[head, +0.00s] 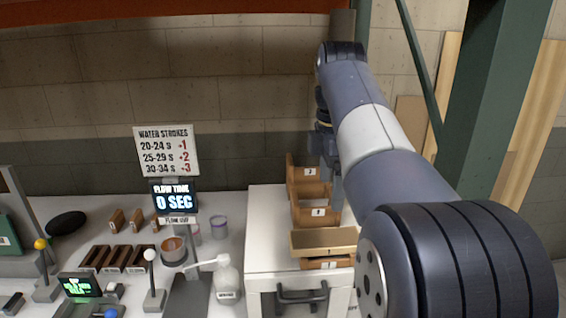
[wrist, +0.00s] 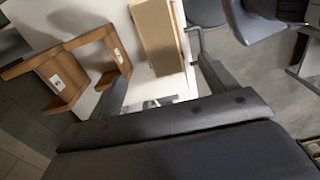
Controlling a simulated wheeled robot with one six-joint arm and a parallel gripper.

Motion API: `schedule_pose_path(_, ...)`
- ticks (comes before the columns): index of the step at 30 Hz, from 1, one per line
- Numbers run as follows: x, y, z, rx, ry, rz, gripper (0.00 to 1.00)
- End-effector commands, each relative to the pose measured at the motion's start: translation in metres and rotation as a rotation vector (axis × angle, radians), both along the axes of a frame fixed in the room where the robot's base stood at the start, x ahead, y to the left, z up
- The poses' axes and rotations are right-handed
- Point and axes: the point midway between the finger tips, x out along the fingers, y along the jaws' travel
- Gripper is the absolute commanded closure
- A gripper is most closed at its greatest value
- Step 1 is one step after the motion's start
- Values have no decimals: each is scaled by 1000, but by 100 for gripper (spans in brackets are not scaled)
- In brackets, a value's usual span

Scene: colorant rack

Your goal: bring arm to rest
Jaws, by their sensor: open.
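My arm reaches up and away across the right of the head view, then bends down at the wrist. My gripper (head: 336,200) hangs beside the wooden colorant rack, and part of it is hidden behind my arm. In the wrist view my gripper (wrist: 166,86) has its two fingers spread, with nothing held between them. The wooden rack has numbered compartments (head: 309,190) on the white cabinet (head: 262,225). A wooden tray (head: 323,241) sits at its near end, and it also shows in the wrist view (wrist: 156,36).
The white bench to the left holds a sign (head: 166,151), a flow-time display (head: 174,196), a white pump bottle (head: 227,281), a copper-coloured cup (head: 173,248) and small wooden blocks (head: 116,219). A green post (head: 487,100) stands at the right behind my arm.

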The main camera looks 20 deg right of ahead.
Motion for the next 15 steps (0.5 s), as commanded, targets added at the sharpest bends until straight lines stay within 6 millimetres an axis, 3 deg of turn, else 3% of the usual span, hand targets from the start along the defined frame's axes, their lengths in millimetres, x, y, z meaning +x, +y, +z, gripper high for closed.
schedule_pose_path(5,0,0,-21,1,2,0,20)
schedule_pose_path(15,-1,0,-81,1,3,0,20)
